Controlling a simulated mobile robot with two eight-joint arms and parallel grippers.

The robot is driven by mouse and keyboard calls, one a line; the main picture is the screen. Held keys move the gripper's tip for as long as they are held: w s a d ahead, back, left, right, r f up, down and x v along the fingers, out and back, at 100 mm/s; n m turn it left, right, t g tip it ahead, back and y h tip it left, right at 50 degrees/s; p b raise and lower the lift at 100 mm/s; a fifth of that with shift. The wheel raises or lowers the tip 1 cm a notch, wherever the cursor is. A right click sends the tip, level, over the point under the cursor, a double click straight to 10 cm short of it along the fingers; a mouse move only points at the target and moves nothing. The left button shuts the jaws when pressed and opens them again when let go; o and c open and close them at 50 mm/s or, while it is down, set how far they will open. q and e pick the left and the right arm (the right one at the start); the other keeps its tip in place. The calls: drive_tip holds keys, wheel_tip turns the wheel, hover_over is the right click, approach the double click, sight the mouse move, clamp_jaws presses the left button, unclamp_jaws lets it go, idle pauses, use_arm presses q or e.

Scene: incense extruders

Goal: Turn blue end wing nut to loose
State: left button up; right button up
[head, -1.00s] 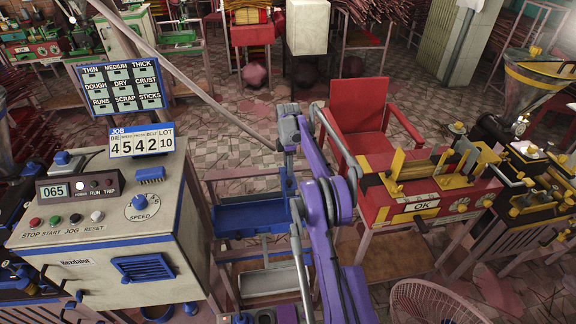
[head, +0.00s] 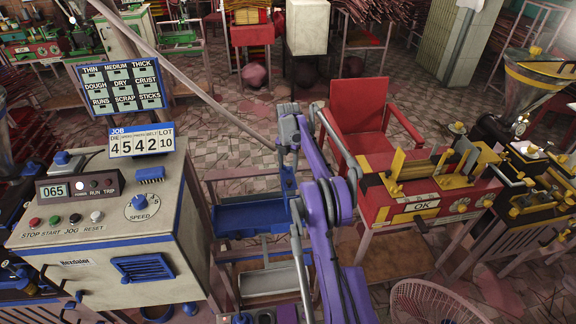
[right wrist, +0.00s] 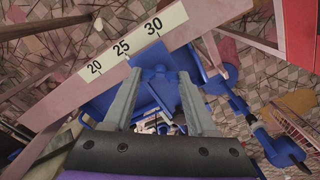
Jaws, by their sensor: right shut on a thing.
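The blue end wing nut (right wrist: 155,60) shows in the right wrist view, between the tips of the two grey fingers. My right gripper (right wrist: 158,78) is shut on it, one finger on each side. Its exact turn angle is hard to read, as other blue parts lie right behind it. In the head view my purple right arm reaches up the middle, and its grey wrist end (head: 287,122) is over the blue trough (head: 245,222). The wing nut cannot be made out clearly there. My left gripper is not in view.
A pale scale strip (right wrist: 125,46) marked 20, 25, 30 runs close past the fingertips. A control cabinet (head: 95,240) stands at left. A red chair (head: 360,110) and a red and yellow machine (head: 425,190) stand right of my arm. A fan guard (head: 435,300) is at lower right.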

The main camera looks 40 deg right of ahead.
sight(288, 167)
drive_tip(key=shift+n, duration=0.6)
drive_tip(key=o, duration=1.4)
drive_tip(key=shift+c, duration=0.2)
drive_tip(key=shift+r, duration=0.1)
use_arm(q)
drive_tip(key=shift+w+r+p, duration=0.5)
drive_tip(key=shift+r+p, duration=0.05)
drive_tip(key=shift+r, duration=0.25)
use_arm(e)
wheel_tip(288, 167, up, 11)
